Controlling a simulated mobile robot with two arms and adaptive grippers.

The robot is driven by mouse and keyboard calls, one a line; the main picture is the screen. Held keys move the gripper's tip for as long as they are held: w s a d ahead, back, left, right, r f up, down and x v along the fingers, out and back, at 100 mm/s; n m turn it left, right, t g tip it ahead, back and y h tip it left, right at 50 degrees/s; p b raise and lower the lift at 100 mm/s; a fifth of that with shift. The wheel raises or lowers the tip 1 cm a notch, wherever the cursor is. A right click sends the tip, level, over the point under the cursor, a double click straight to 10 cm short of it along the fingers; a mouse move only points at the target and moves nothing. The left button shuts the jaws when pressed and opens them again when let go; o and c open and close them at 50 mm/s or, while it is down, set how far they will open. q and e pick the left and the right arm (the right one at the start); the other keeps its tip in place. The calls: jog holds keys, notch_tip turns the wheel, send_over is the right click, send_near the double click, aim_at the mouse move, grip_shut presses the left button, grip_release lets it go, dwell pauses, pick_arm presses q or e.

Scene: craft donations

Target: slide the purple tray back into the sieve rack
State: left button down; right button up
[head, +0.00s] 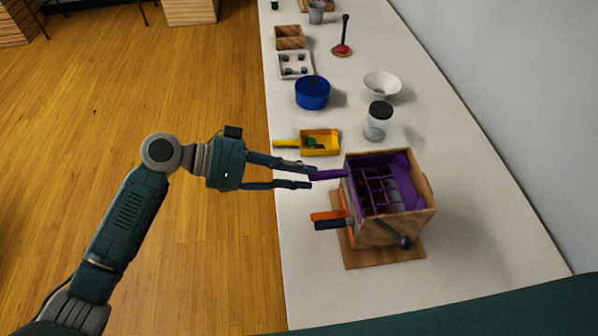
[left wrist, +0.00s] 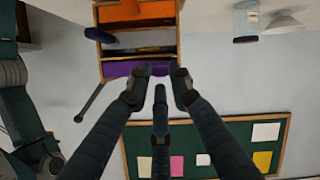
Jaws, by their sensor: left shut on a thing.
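The sieve rack (head: 392,232) is a wooden box on a wooden board on the white table. The purple tray (head: 352,175) is in its top level, with a dark grid in it; its purple handle (head: 328,175) sticks out to the left. How deep the tray sits is hard to tell. My left gripper (head: 313,177) is shut on that handle, left of the rack. In the left wrist view the fingertips (left wrist: 159,80) meet at the purple tray's front (left wrist: 120,69). An orange handle (head: 328,215) and a dark blue handle (head: 330,224) stick out lower down. My right gripper is not in view.
A yellow scoop (head: 334,150) and a black-lidded jar (head: 377,122) stand just behind the rack. A dark crank-like rod (head: 398,240) juts from the rack's near side. Farther back are a blue pot (head: 312,93) and a white bowl (head: 382,84). The near table is clear.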

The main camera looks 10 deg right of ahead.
pick_arm(q)
jog(key=shift+s+d+f, duration=0.1)
jog(key=shift+s+d, duration=0.05)
jog(key=shift+s, duration=0.1)
jog(key=c, duration=1.5)
grip_release()
jog(key=shift+o, duration=0.2)
